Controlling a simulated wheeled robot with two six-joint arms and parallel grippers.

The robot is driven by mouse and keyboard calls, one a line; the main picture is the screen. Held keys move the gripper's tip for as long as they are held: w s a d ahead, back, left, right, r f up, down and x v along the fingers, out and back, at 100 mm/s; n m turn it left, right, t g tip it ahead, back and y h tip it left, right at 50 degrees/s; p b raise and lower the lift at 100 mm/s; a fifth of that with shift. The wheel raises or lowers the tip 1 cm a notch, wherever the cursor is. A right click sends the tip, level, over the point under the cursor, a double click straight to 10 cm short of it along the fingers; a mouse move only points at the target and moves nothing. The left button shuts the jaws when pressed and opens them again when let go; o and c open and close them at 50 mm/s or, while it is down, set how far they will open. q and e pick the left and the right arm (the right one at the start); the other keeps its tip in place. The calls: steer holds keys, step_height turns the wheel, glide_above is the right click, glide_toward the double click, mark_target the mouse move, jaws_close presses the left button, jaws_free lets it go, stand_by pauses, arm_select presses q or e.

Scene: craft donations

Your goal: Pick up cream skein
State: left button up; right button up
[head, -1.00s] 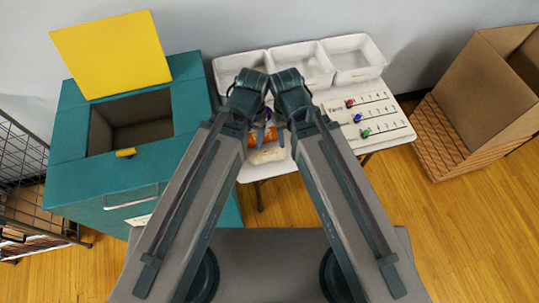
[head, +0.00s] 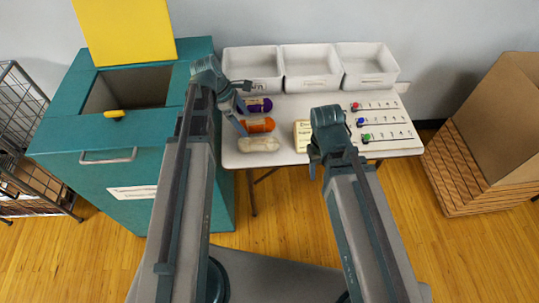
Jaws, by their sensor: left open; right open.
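The cream skein (head: 259,145) lies at the front left of the white table (head: 285,158), in front of an orange skein (head: 258,125) and a purple skein (head: 258,104). My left gripper (head: 242,115) is open and empty, above the table's left edge close to the skeins; its exact height over them is unclear. My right gripper (head: 317,170) points down near the table's front edge, to the right of the cream skein and apart from it; its fingers are mostly hidden by the wrist.
Three white bins (head: 312,72) stand along the table's back. A small cream box (head: 302,136) and a board with coloured sliders (head: 380,120) are to the right. A teal chest (head: 70,130) with its yellow lid (head: 125,30) raised stands left. A cardboard box (head: 510,115) stands far right.

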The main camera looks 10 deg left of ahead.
mark_target(256, 140)
arm_select(q)
steer(key=b+x, duration=0.3)
steer(key=x, duration=0.1)
steer(key=b+x, duration=0.2)
steer(key=shift+a+f+b, duration=0.2)
steer(key=shift+f+b, duration=0.05)
steer(key=shift+b, duration=0.1)
steer(key=shift+w+d+f+b, duration=0.1)
steer(key=shift+d+f+b, duration=0.15)
steer(key=shift+f+b, duration=0.05)
steer(key=b+x, duration=0.4)
steer(key=shift+s+a+f, duration=0.25)
steer(key=shift+s, duration=0.1)
steer(key=shift+d+f+b, duration=0.25)
steer(key=shift+f+b, duration=0.2)
steer(key=shift+b, duration=0.15)
steer(key=shift+r, duration=0.1)
steer(key=shift+c, duration=0.3)
